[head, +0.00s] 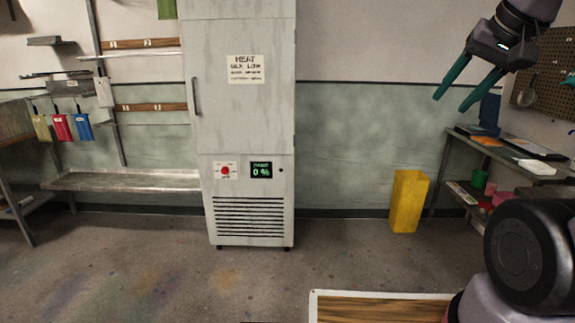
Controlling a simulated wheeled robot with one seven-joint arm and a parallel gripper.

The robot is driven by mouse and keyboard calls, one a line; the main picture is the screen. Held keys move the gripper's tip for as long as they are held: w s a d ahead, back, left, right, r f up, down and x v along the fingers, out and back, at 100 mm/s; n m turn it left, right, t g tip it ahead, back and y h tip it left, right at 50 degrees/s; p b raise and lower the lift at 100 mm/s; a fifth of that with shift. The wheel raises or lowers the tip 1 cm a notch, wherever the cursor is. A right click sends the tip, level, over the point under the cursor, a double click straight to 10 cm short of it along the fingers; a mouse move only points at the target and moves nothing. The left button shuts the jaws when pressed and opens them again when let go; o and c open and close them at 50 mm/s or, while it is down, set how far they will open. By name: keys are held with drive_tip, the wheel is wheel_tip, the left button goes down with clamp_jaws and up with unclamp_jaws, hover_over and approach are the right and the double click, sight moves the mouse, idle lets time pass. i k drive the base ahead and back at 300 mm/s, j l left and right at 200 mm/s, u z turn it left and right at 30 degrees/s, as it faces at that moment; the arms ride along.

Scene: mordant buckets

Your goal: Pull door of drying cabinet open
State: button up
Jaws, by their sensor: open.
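The drying cabinet (288,150) is a tall, pale grey metal unit standing against the far wall. Its door (240,110) is shut and carries a paper sign. A dark vertical handle (195,97) is on the door's left side. Below the door are a red knob (225,170), a small green display and a slotted vent. The cabinet's top is cut off by the frame. My gripper (451,97) is at the upper right, its teal fingers apart and pointing down and left. It is empty and well away from the handle.
A low metal bench (120,181) and wall shelves stand left of the cabinet. A yellow bin (408,201) stands on the floor to the right, beside a metal worktable (515,150). A wood-topped surface (380,308) is in front. Floor before the cabinet is clear.

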sight(240, 74)
drive_tip(key=i+u, duration=0.2)
drive_tip(key=i, duration=0.5)
drive_tip(key=i+l+u, duration=0.2)
drive_tip(key=i, duration=0.55)
drive_tip(key=i+j+u, duration=0.5)
drive_tip(key=i, duration=0.3)
drive_tip(key=i+j+u, duration=0.1)
drive_tip(key=j, duration=0.25)
drive_tip(key=i+j+u, duration=0.1)
drive_tip(key=j, duration=0.25)
drive_tip(key=i+j, duration=0.15)
drive_tip(key=j, duration=0.2)
drive_tip(key=i+j+u, duration=0.15)
drive_tip(key=j, duration=0.2)
